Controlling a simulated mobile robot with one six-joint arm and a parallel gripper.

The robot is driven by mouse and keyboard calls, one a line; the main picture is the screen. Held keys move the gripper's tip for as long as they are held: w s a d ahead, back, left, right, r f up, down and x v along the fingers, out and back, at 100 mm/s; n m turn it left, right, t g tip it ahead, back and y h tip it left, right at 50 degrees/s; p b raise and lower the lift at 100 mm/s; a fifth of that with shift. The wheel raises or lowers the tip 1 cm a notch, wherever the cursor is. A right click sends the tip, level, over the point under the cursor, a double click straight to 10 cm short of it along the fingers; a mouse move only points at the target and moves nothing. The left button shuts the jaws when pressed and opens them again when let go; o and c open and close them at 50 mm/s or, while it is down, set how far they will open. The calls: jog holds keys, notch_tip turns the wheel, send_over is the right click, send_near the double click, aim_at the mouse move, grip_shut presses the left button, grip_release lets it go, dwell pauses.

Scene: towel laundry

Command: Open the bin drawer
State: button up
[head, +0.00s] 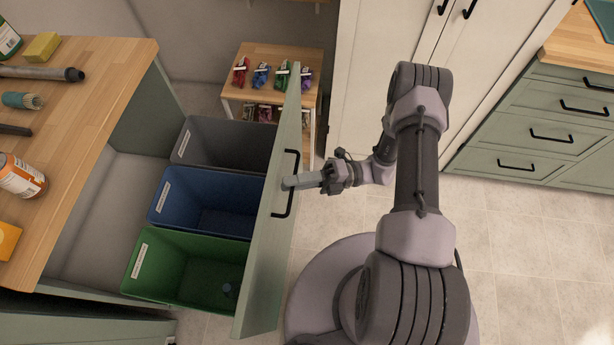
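The bin drawer is pulled out from under the wooden counter, with its pale green front panel (264,240) standing to the right of the bins. It holds a grey bin (226,143), a blue bin (209,208) and a green bin (187,266) in a row. A small dark item lies in the green bin. A black bar handle (287,183) is on the panel's outer face. My gripper (292,183) is at the middle of this handle, its fingers overlapping the bar. Whether the fingers are closed around the bar cannot be made out.
The wooden counter (95,85) at left carries a bottle, a sponge, a brush and other items. A small shelf (270,56) with colourful packets stands behind the drawer. White cabinets (375,80) and green drawers (540,135) are beyond my arm. Tiled floor (540,260) is clear at right.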

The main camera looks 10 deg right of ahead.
jog(key=d+f, duration=0.3)
jog(key=d, duration=1.4)
jog(key=shift+p, duration=0.3)
jog(key=shift+d, duration=0.1)
